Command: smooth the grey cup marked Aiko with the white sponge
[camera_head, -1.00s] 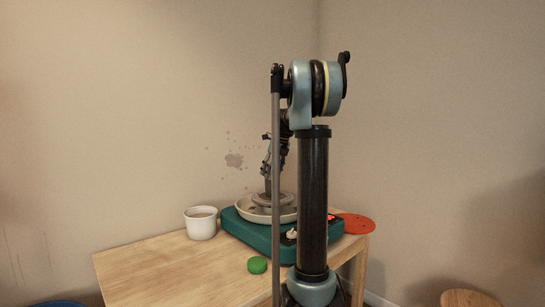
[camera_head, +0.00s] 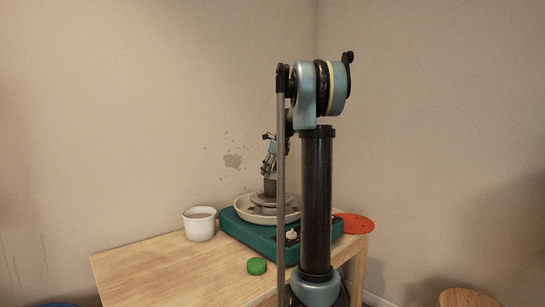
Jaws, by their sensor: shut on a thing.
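A small grey-brown cup-like piece (camera_head: 270,188) stands upright in the middle of the pale round pan of the pottery wheel (camera_head: 247,214). It is small here, and no name mark can be read. My gripper (camera_head: 270,172) points down at the piece's top and overlaps it in this view; whether they touch cannot be told. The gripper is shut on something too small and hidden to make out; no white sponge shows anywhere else. My arm's dark column covers the wheel's right part.
The wheel's teal base (camera_head: 262,240) sits on a wooden table (camera_head: 170,272). A white cup (camera_head: 200,225) stands left of it, and a round green piece (camera_head: 257,266) lies in front. A flat red disc (camera_head: 355,223) is at right. The table's left front is clear.

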